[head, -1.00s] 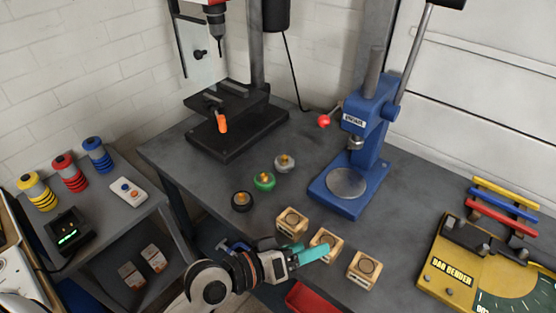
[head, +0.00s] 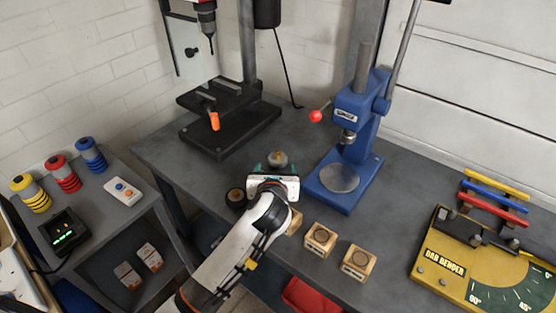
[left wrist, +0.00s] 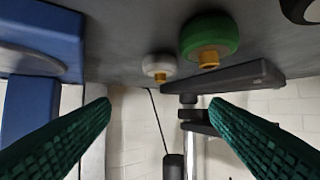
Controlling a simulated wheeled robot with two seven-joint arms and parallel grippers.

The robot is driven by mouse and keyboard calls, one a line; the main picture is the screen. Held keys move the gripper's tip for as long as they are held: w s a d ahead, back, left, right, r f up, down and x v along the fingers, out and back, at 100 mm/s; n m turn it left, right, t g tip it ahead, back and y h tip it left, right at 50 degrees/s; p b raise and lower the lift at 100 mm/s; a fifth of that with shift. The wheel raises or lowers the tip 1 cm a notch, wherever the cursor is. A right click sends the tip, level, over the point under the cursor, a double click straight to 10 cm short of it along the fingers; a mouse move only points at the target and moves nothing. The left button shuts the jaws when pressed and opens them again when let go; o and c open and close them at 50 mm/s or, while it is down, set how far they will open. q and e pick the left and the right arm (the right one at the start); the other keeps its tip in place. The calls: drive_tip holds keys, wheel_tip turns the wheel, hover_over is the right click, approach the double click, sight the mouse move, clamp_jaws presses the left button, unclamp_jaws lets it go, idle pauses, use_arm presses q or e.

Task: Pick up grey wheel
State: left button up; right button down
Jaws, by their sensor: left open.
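The grey wheel (head: 278,159) with its brass hub stands on the workbench (head: 190,165), just past my left gripper (head: 277,168) in the head view. My left gripper is open, with teal fingers pointing toward the wheel. In the left wrist view the grey wheel (left wrist: 160,66) shows beyond the fingertips, sideways between the two fingers (left wrist: 160,106) and apart from them. The green wheel (left wrist: 210,38) is beside it in the left wrist view; my gripper hides it in the head view. My right gripper is not in view.
A black wheel (head: 236,197) stands left of my gripper. Wooden blocks (head: 320,239) lie in front. The blue press (head: 357,135) is to the right, the drill press base (head: 230,130) behind left. A yellow bender (head: 440,264) stands far right.

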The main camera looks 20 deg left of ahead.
sight(278, 154)
use_arm(q)
drive_tip(key=p+x, duration=0.1)
drive_tip(key=x, duration=1.1)
drive_tip(key=shift+s+f, duration=0.1)
drive_tip(key=shift+f, duration=0.1)
drive_tip(key=shift+r, duration=0.1)
drive_tip(key=c, duration=1.1)
